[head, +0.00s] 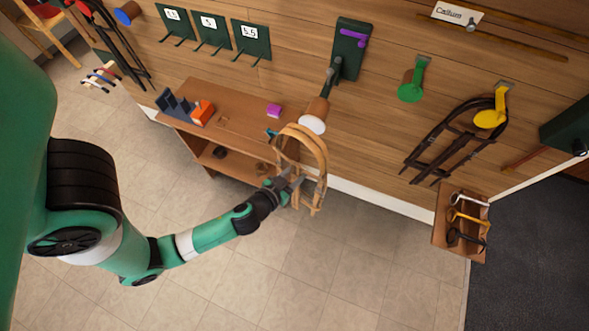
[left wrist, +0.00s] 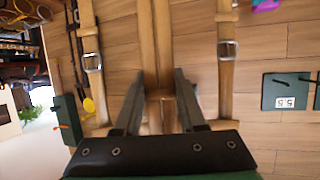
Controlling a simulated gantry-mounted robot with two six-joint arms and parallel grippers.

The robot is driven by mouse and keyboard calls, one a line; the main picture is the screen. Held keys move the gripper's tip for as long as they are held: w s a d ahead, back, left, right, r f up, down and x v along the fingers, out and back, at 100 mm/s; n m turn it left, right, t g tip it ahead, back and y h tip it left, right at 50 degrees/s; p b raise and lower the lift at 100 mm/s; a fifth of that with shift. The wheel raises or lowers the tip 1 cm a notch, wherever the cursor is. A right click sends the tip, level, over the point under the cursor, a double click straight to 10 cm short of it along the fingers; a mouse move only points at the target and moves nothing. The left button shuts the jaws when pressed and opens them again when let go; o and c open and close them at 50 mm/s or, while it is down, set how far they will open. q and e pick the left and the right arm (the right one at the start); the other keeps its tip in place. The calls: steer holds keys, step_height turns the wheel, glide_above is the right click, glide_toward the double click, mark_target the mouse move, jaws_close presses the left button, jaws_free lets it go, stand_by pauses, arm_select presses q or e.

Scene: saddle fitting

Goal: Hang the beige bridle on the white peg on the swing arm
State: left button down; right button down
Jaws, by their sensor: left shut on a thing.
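The beige bridle (head: 321,160) hangs as a tall loop below the white peg (head: 312,124). Its crown comes right up to the peg's lower edge; I cannot tell whether it rests on the peg. The peg sits at the end of the swing arm (head: 329,80), which comes out from a dark green wall plate (head: 350,48). My left gripper (head: 284,178) is shut on the bridle at its left side. In the left wrist view, bridle straps (left wrist: 227,50) with buckles run either side of the fingers (left wrist: 158,92), and a middle strap passes between them. My right gripper is not shown.
A green peg (head: 410,90) and a yellow peg (head: 489,119) holding a dark bridle (head: 455,143) are to the right. The floor in front is clear.

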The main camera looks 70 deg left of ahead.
arm_select(q)
steer(key=w+a+f+p, duration=0.2)
steer(key=w+a+p, duration=0.1)
steer(key=w+a, duration=0.3)
steer(key=shift+w+a, duration=0.2)
steer(key=shift+a, duration=0.85)
steer(key=shift+s+f, duration=0.1)
steer(key=shift+f, duration=0.05)
stand_by(0.4)
steer(key=c, duration=0.7)
jaws_free()
steer(key=shift+o, duration=1.5)
